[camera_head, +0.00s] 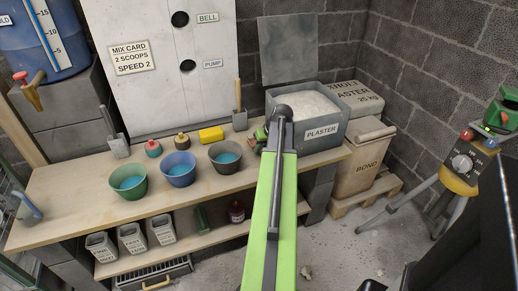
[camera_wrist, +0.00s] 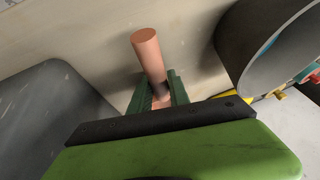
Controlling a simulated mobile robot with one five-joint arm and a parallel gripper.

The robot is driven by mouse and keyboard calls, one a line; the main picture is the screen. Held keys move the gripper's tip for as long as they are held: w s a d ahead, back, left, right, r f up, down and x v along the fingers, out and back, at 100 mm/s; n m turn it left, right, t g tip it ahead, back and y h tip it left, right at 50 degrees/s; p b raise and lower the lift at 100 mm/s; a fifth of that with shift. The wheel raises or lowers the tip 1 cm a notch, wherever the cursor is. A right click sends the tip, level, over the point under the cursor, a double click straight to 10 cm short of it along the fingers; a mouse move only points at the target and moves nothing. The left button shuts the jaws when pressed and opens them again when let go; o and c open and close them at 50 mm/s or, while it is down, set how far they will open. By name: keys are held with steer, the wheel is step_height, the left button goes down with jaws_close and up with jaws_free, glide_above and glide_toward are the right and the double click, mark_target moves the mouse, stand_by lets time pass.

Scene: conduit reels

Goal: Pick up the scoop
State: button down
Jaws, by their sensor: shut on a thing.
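My gripper (camera_wrist: 158,92) is shut on a copper-brown round handle (camera_wrist: 147,50) in the wrist view. The handle looks like that of the scoop, and it sticks out past the two green fingers. The rest of the held thing is hidden behind my gripper. In the head view my gripper (camera_head: 259,138) is low at the bench top, between the dark bucket and the plaster bin, and my arm mostly covers what it holds. I cannot tell whether the held thing touches the bench.
The plaster bin (camera_head: 321,144) is close on the right. The dark bucket (camera_head: 225,165) is close on the left, with blue (camera_head: 180,178) and green (camera_head: 127,190) buckets beyond. A wooden-handled tool (camera_head: 238,98) stands behind, near a yellow sponge (camera_head: 211,134). The bench front (camera_head: 75,222) is clear.

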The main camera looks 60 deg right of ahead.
step_height(320, 180, up, 10)
steer(key=p, duration=0.9)
steer(key=shift+f, duration=0.2)
step_height(320, 180, up, 31)
steer(key=p, duration=3)
steer(key=shift+f+p, duration=0.15)
steer(key=shift+p, duration=0.2)
steer(key=shift+s, duration=0.1)
